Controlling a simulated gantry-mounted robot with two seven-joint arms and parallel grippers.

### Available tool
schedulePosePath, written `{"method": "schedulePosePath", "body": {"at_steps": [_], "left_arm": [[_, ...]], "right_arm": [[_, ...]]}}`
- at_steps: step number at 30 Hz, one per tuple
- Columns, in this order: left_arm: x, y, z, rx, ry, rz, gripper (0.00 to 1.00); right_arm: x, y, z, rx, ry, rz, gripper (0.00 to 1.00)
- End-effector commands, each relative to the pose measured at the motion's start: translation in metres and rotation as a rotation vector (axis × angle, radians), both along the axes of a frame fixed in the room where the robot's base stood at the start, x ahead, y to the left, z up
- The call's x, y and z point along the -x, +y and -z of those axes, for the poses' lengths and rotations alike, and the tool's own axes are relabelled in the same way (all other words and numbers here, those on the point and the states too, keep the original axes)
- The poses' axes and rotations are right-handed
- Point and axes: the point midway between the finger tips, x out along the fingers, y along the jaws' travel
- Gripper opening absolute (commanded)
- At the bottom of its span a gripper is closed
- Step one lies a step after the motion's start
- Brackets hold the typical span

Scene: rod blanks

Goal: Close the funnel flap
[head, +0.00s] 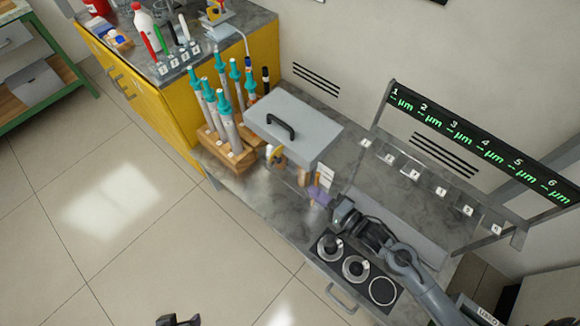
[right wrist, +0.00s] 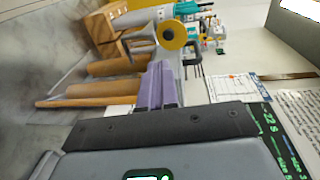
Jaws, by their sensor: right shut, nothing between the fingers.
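A grey box with a flat top and a black handle (head: 281,127) stands on the bench. On its near side is a small yellow round part (head: 275,155). In the right wrist view a grey funnel-shaped part (right wrist: 143,37) ends in a yellow disc (right wrist: 172,35). I cannot tell whether the flap is open or shut. My right gripper (head: 320,196) has purple fingers, shut and empty, just right of the box's near side. The fingers (right wrist: 158,86) point toward the funnel, apart from it as far as I can tell. A dark piece at the head view's bottom edge (head: 178,321) seems to be my left gripper, mostly cut off.
A wooden rack (head: 228,150) with several teal-topped tools stands left of the box. Brown cylinders (right wrist: 115,66) lie beside the funnel. A black panel with round holders (head: 356,268) is at the bench's front. Numbered tags (head: 414,174) line the back.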

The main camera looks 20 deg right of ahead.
Motion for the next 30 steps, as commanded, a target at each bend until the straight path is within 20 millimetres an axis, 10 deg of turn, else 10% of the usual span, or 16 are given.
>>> {"method": "schedulePosePath", "body": {"at_steps": [18, 30], "left_arm": [[0.0, -0.003, 0.038, 0.011, 0.003, -0.007, 0.62], [0.001, -0.003, 0.043, 0.01, 0.002, -0.005, 0.62]], "right_arm": [[-0.095, 0.039, 0.008, 0.001, -0.002, 0.0, 0.0], [-0.112, 0.046, 0.002, 0.001, 0.001, 0.001, 0.0]]}}
